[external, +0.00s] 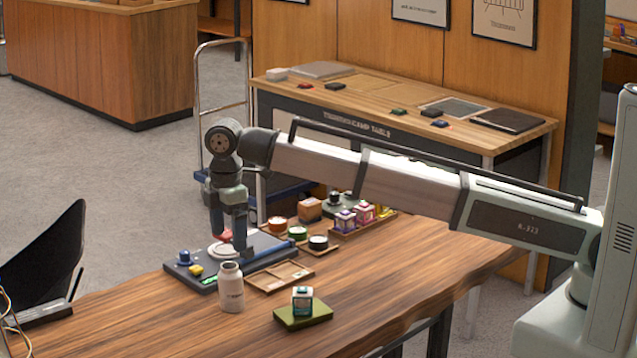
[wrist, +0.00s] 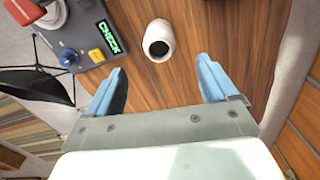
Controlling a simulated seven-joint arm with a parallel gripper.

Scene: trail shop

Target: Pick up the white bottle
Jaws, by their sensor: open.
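The white bottle (external: 231,287) stands upright on the wooden table (external: 400,290), near its left front part. It has a wide dark mouth and some small print on its side. In the wrist view the bottle (wrist: 159,40) is seen from above, beyond the fingertips and roughly midway between them across the picture. My gripper (external: 240,248) hangs pointing down above the dark console, behind the bottle and apart from it in the external view. In the wrist view my gripper (wrist: 163,75) has its two blue fingers spread wide with nothing between them.
A dark console (external: 265,250) with a red button, blue knob (external: 184,257) and yellow button lies behind the bottle. A wooden tray (external: 280,277) is beside it. A small box on a green block (external: 303,314) stands to the right. Small tins and boxes (external: 362,214) stand farther back.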

